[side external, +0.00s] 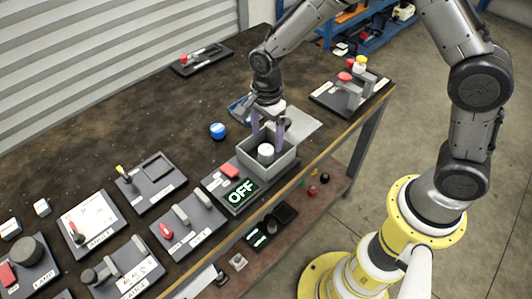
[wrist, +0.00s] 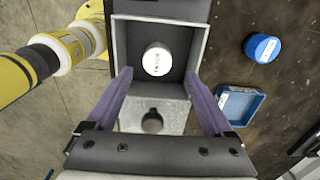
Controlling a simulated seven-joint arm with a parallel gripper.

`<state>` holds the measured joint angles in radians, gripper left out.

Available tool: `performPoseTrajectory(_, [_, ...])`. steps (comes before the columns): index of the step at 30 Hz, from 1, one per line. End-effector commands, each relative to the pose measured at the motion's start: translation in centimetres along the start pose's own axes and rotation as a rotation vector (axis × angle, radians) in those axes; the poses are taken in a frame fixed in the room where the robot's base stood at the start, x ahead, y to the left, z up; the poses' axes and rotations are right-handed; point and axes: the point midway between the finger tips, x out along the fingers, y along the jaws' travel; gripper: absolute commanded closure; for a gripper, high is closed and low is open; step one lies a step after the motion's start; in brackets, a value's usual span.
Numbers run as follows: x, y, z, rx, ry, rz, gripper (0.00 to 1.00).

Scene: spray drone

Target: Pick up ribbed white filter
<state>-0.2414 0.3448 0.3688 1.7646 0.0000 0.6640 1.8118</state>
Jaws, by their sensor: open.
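A small white cylinder (side external: 265,151), which appears to be the filter, stands inside an open grey box (side external: 287,162) on the bench. In the wrist view its round white top (wrist: 157,60) carries small dark print; ribs are too small to make out. My gripper (side external: 267,138) points down over the box with its purple fingers apart. In the wrist view the gripper (wrist: 158,76) has one finger on each side of the box opening. The cylinder lies between and slightly beyond the fingertips, with clear gaps on both sides. The gripper holds nothing.
A blue round cap (side external: 218,130) and a small blue tray (wrist: 240,104) lie beside the box. A green "OFF" display (side external: 241,192) sits at the box's front. Several switch panels cover the bench's left part; another panel (side external: 350,93) is behind right. The bench edge is close.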

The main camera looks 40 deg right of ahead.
Motion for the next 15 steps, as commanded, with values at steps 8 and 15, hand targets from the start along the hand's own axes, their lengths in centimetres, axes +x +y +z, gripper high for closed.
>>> performPoseTrajectory(8, [3.3,0.6,0.9,-0.002,0.001,0.004,0.14])
performPoseTrajectory(15, [5.2,0.5,0.8,0.0,0.0,0.001,0.14])
